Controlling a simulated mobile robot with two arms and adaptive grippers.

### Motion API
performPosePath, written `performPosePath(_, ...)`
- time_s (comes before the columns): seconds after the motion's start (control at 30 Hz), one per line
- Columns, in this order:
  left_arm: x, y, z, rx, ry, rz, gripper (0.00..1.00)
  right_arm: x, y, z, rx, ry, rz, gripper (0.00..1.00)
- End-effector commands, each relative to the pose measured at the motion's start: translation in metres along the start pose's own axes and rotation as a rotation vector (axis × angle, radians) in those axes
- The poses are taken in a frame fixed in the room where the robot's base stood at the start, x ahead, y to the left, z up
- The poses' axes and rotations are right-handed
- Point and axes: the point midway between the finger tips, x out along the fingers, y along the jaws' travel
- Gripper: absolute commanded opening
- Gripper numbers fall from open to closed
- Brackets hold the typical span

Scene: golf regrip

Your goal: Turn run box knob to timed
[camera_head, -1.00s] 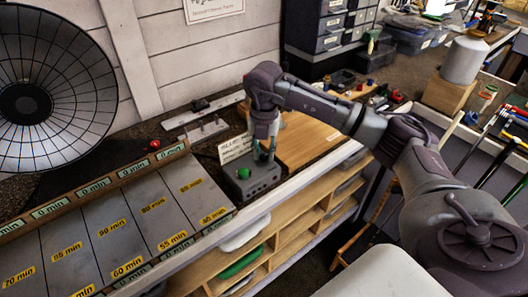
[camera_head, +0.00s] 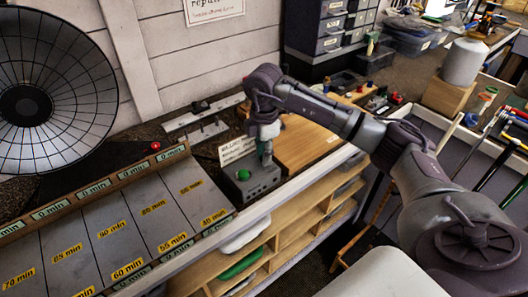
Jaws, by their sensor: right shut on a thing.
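The run box (camera_head: 252,186) is a dark grey box on the bench, with a green button (camera_head: 243,174) on its top left. My right gripper (camera_head: 265,160) points down at the right part of the box top. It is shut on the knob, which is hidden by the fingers. A white label card (camera_head: 236,151) stands behind the box, partly covered by the gripper. The knob's setting cannot be read from here. My left gripper is not in view.
A timing board (camera_head: 125,228) with yellow minute labels lies left of the box. A wooden board (camera_head: 308,145) lies to the right. A metal bracket (camera_head: 203,131) and a red button (camera_head: 155,146) are behind. Open wooden shelves (camera_head: 285,240) are below the bench edge.

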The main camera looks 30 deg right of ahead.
Motion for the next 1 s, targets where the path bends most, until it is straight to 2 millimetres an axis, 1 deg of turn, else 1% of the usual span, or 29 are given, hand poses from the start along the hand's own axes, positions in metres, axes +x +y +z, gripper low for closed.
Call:
performPosePath(0.3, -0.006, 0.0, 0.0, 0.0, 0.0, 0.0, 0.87, -0.001, 0.0, 0.0, 0.29, -0.001, 0.001, 0.0)
performPosePath(0.5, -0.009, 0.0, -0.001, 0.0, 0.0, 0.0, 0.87, -0.001, 0.0, 0.0, 0.438, 0.0, 0.0, 0.0)
performPosePath(0.7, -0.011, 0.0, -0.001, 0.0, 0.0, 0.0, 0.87, -0.001, 0.0, 0.0, 0.541, -0.001, 0.001, 0.0)
performPosePath(1.0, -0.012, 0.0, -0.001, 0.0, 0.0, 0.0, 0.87, -0.001, 0.001, 0.0, 0.609, 0.0, 0.002, 0.0)
